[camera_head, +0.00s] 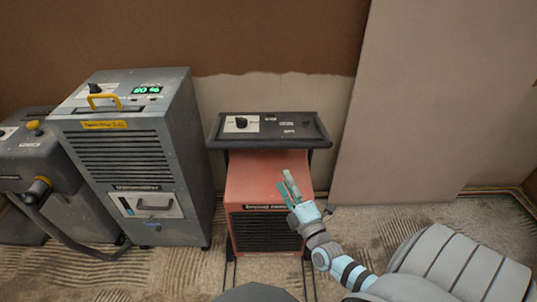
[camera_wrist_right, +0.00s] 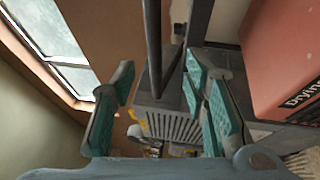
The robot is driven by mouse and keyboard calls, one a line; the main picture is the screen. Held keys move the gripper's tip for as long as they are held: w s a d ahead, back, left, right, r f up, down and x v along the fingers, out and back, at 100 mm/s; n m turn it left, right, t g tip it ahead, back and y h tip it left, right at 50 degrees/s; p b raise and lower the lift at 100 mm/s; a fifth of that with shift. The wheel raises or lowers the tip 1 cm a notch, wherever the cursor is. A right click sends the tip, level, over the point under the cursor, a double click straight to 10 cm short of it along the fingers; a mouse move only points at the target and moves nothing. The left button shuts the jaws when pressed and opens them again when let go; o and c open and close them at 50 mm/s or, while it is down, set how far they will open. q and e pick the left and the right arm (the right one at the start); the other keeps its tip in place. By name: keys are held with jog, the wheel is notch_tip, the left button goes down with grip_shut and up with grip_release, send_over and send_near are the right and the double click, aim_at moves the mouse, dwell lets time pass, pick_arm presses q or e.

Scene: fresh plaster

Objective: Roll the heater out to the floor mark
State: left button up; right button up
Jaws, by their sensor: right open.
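The heater (camera_head: 268,180) is a red box with a black grille, standing on the floor in the middle of the head view. A black control panel (camera_head: 268,130) with a knob tops its frame. My right gripper (camera_head: 291,186) is open in front of the heater's upper right part, below the panel. In the right wrist view, the open teal fingers (camera_wrist_right: 160,85) have dark bars (camera_wrist_right: 165,45) between and beyond them; contact cannot be told. The red heater body (camera_wrist_right: 285,65) is close on the right there. I see no clear floor mark. My left gripper is out of view.
A grey dehumidifier (camera_head: 135,160) with a green display stands left of the heater. Another grey machine (camera_head: 40,175) with a hose is at far left. A large pale board (camera_head: 435,100) leans at the right. Rough floor (camera_head: 385,222) is open at front right.

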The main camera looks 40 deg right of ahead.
aim_at(268, 145)
jog(key=b+x, duration=0.1)
jog(key=x, duration=0.3)
jog(key=b+x, duration=0.2)
jog(key=x, duration=0.3)
jog(key=b+x, duration=0.1)
jog(key=x, duration=0.4)
jog(key=shift+r+b, duration=0.35)
jog(key=shift+r, duration=0.05)
jog(key=shift+w+d+r, duration=0.1)
jog(key=shift+w, duration=0.05)
jog(key=shift+r, duration=0.1)
grip_shut()
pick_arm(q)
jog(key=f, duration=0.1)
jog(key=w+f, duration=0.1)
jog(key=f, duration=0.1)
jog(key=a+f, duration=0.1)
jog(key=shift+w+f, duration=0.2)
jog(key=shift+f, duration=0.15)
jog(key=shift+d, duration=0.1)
